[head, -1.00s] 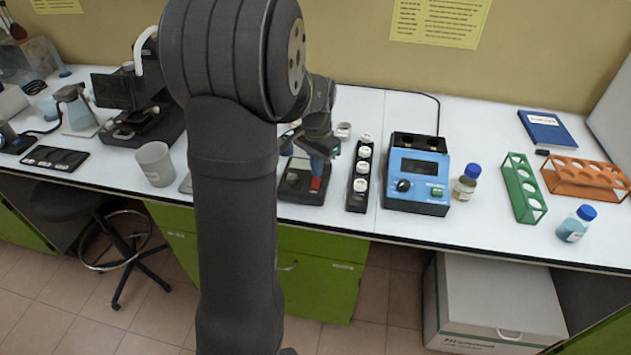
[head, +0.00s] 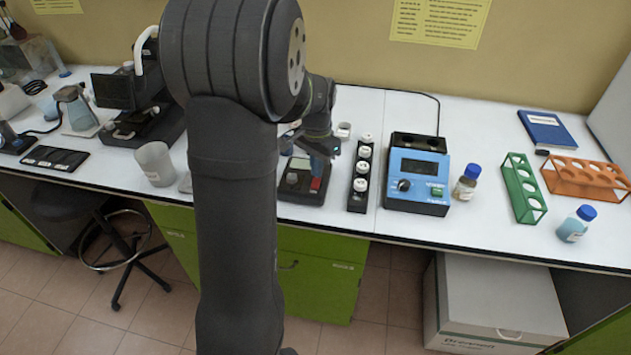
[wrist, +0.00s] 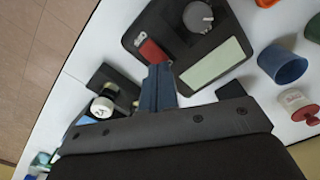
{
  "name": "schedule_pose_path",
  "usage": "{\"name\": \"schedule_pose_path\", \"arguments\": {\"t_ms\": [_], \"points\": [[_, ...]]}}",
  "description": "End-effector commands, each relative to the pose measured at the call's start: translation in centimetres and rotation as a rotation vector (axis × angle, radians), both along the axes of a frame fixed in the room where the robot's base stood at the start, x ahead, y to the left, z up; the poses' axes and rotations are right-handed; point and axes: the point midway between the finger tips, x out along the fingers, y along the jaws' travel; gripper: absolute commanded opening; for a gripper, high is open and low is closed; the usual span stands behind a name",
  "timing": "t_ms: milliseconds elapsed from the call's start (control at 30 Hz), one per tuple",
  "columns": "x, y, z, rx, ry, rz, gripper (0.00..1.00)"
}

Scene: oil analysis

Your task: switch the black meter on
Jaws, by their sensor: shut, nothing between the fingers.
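The black meter (head: 290,195) stands on the white bench, partly hidden behind my arm in the head view. In the wrist view the black meter (wrist: 180,42) shows a grey knob (wrist: 198,17), a red switch (wrist: 152,52) and a pale greenish display (wrist: 215,62). The red switch (head: 316,184) also shows in the head view. My gripper (head: 320,148) is above the meter, at its back right. In the wrist view my gripper (wrist: 158,70) has its blue fingers shut and empty, their tips just beside the red switch in the picture. I cannot tell which way the switch is tilted.
A black rack of white-capped vials (head: 361,180) stands just right of the meter. A blue instrument (head: 418,175) is further right. A grey cup (head: 155,164) stands to the left.

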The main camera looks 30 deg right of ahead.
Motion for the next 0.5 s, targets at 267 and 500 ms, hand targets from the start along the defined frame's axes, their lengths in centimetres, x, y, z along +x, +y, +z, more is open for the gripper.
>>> {"name": "schedule_pose_path", "arguments": {"t_ms": [267,500], "points": [[0.0,0.0,-0.46,0.0,0.0,0.0,0.0],[0.0,0.0,-0.84,0.001,0.0,0.0,0.0]]}}
